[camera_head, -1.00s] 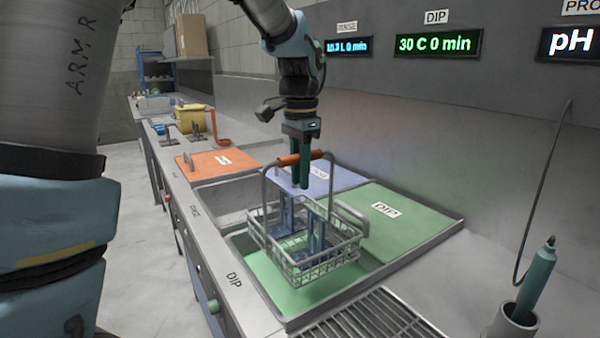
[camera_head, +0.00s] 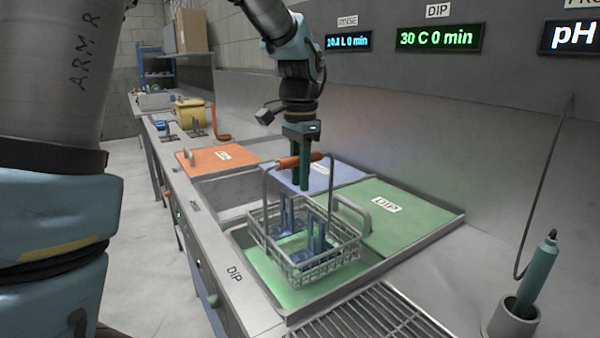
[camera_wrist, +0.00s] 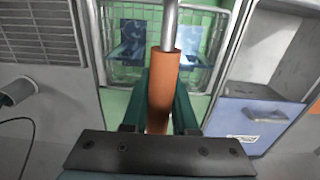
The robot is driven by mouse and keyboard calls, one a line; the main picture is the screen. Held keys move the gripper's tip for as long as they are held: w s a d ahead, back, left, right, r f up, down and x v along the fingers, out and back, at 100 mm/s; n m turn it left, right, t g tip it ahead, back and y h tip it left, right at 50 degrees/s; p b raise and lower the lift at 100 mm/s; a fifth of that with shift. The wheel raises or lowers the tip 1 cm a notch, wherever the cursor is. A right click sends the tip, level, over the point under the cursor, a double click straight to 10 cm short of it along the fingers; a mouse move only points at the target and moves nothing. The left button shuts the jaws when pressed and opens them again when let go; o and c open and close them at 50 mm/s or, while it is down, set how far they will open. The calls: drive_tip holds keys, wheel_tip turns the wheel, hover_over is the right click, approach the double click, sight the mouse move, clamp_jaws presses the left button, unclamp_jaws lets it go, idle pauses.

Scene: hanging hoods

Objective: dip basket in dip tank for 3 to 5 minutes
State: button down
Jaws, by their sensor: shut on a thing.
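My gripper (camera_head: 303,170) is shut on the orange grip (camera_head: 298,161) of the wire basket's handle; the same grip shows between the green fingers in the wrist view (camera_wrist: 160,95). The wire basket (camera_head: 315,262) hangs upright over the open dip tank (camera_head: 285,292), which has green inside. Blue parts (camera_head: 318,235) stand in the basket. Whether the basket's bottom touches the green is unclear. The green lid marked DIP (camera_head: 415,222) lies just right of the basket. The DIP display (camera_head: 437,38) reads 30 C 0 min.
A blue lid (camera_head: 330,172) and an orange lid (camera_head: 218,158) lie behind, with an open basin (camera_head: 225,192) beside them. A metal drain grate (camera_head: 370,325) is in front. A teal probe (camera_head: 537,278) stands in a holder at the right.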

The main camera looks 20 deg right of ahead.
sight(300, 242)
drive_tip(key=shift+f+b, duration=4.95)
drive_tip(key=shift+f, duration=4.75)
drive_tip(key=shift+r, duration=0.1)
